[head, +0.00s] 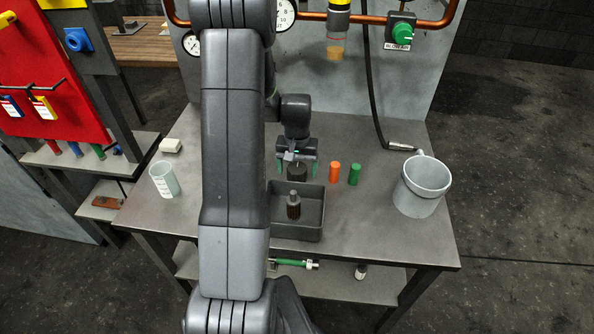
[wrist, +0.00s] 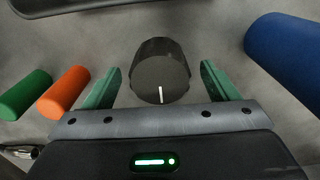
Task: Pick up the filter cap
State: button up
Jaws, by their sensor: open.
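The filter cap looks to be the dark, round, knob-like piece with a white line on its top; in the wrist view the cap (wrist: 160,75) stands on the grey table between the fingertips. It also shows in the head view as a small dark cap (head: 297,173) just behind the tray. My gripper (head: 298,167) points down over it, with green fingers apart. In the wrist view the open gripper (wrist: 161,78) has one finger on each side of the cap, with visible gaps. Nothing is held.
A dark tray (head: 312,222) holding a small dark bottle (head: 294,205) is in front.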

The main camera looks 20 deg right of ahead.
jog(key=shift+f, duration=0.35)
jog(key=shift+c, duration=0.2)
jog(key=c, duration=1)
jog(key=shift+r, duration=0.1)
